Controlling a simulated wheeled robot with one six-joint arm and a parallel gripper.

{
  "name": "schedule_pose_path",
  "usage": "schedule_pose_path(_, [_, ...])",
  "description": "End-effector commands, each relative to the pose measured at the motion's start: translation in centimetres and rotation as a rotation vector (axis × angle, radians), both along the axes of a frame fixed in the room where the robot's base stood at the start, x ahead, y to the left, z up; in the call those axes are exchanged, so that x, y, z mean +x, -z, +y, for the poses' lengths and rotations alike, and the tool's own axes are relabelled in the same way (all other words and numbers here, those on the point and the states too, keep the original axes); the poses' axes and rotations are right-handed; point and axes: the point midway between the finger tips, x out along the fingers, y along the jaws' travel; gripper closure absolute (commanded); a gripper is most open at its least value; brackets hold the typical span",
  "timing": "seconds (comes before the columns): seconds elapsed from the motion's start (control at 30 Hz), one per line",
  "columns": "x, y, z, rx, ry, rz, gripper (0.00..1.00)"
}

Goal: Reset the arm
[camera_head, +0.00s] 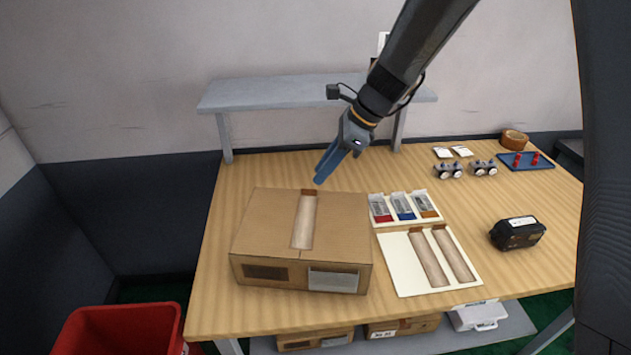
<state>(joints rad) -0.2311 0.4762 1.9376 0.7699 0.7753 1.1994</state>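My gripper (325,168), with blue fingers, hangs in the air above the back of the table, just behind the closed cardboard box. It points down and to the left. The fingers overlap from this side, so I cannot tell whether there is a gap between them. I see nothing held in it. My arm reaches in from the top right, in front of the grey shelf.
The cardboard box (265,225) stands on the wooden table (215,290). Right of it are a tray with several coloured packets (403,208), a cream board with two strips (400,265), a black device (517,234) and a blue tray (525,165). A grey shelf (270,92) stands behind.

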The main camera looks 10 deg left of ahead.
Motion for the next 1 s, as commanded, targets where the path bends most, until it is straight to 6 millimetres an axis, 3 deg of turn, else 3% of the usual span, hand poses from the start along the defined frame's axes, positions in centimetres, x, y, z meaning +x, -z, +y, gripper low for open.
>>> schedule_pose_path(0.1, [0.1, -1.1, -0.7, 0.0, -0.001, -0.003, 0.77])
schedule_pose_path(0.27, [-0.7, -1.4, -2.6, -0.032, -0.058, -0.04, 0.77])
schedule_pose_path(0.37, [-2.7, -0.6, -6.2, -0.107, -0.203, -0.126, 0.77])
schedule_pose_path(0.47, [-5.7, 0.4, -11.1, -0.214, -0.44, -0.24, 0.77])
schedule_pose_path(0.6, [-10.4, 1.7, -17.7, -0.355, -0.833, -0.377, 0.77])
schedule_pose_path(0.7, [-13.5, 2.4, -21.0, -0.424, -1.091, -0.44, 0.77])
schedule_pose_path(0.83, [-16.3, 3.0, -23.6, -0.475, -1.34, -0.489, 0.77])
schedule_pose_path(1.0, [-17.7, 3.3, -24.7, -0.496, -1.478, -0.512, 0.77])
